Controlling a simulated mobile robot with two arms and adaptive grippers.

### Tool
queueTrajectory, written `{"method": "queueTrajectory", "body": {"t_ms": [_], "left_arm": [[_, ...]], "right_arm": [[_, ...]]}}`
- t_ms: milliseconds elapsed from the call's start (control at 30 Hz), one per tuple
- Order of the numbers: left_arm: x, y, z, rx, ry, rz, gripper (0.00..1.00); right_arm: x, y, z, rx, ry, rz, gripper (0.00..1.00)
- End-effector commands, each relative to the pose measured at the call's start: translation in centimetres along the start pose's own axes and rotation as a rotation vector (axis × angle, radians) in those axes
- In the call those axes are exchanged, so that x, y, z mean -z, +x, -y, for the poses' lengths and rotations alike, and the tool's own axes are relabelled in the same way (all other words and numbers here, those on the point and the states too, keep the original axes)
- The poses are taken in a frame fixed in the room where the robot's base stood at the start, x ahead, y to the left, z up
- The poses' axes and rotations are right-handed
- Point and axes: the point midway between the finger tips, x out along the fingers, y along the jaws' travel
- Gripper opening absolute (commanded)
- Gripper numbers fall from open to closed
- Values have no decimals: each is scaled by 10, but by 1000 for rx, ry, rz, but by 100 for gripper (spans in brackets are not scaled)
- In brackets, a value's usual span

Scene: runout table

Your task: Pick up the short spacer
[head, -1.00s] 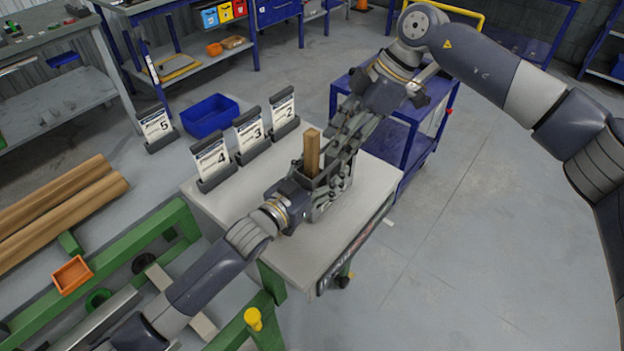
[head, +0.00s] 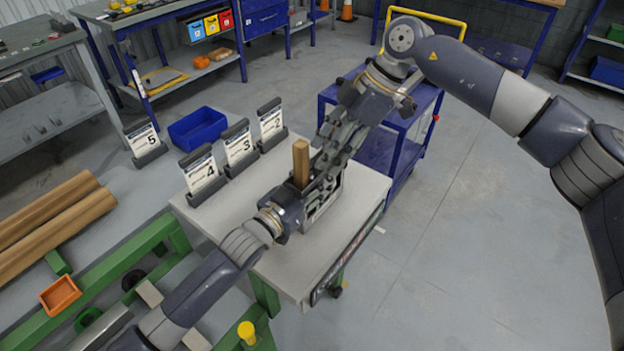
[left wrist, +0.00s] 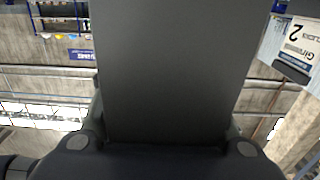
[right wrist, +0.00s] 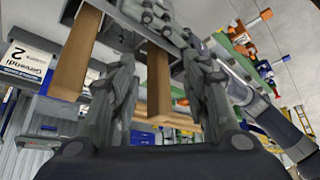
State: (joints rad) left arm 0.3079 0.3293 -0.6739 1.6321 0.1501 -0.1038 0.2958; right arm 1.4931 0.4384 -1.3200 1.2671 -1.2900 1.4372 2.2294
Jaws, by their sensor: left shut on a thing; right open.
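A grey holder (head: 322,208) stands on the near part of the white table, with wooden spacers upright in it. One spacer (head: 301,163) sticks up in plain view in the head view. The right wrist view shows two spacers, one at the left (right wrist: 75,62) and one (right wrist: 158,88) between my right fingers; I cannot tell for sure which is the short one. My right gripper (head: 325,172) is open, its fingers apart on either side of that second spacer. My left gripper (head: 298,200) is shut on the holder, whose dark grey wall (left wrist: 175,70) fills the left wrist view.
Number signs 4 (head: 201,172), 3 (head: 239,147) and 2 (head: 271,124) stand along the table's far left edge. A blue cart (head: 398,150) stands behind the table. A green frame (head: 110,265) is at the left. The table's front right part (head: 355,205) is bare.

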Motion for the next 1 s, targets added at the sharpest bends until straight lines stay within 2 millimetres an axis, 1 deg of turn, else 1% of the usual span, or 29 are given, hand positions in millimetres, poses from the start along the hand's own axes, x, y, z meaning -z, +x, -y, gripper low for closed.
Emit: {"method": "queueTrajectory", "body": {"t_ms": [133,233,300,400,500,667,833,1000], "left_arm": [[-1,0,0,1,1,1,13],[-1,0,0,1,1,1,13],[-1,0,0,1,1,2,13],[-1,0,0,1,1,2,13],[-1,0,0,0,1,2,13],[-1,0,0,1,1,2,13],[-1,0,0,1,1,2,13],[-1,0,0,1,1,2,13]], "right_arm": [[-13,4,17,23,6,-111,43],[-19,7,37,28,8,-252,43],[-15,11,49,6,5,-374,43],[-3,16,58,-57,6,-529,43],[8,17,62,-135,22,-655,43],[16,13,67,-277,81,-820,43],[11,2,72,-441,184,-940,43],[-4,-8,75,-589,299,-991,43]]}}
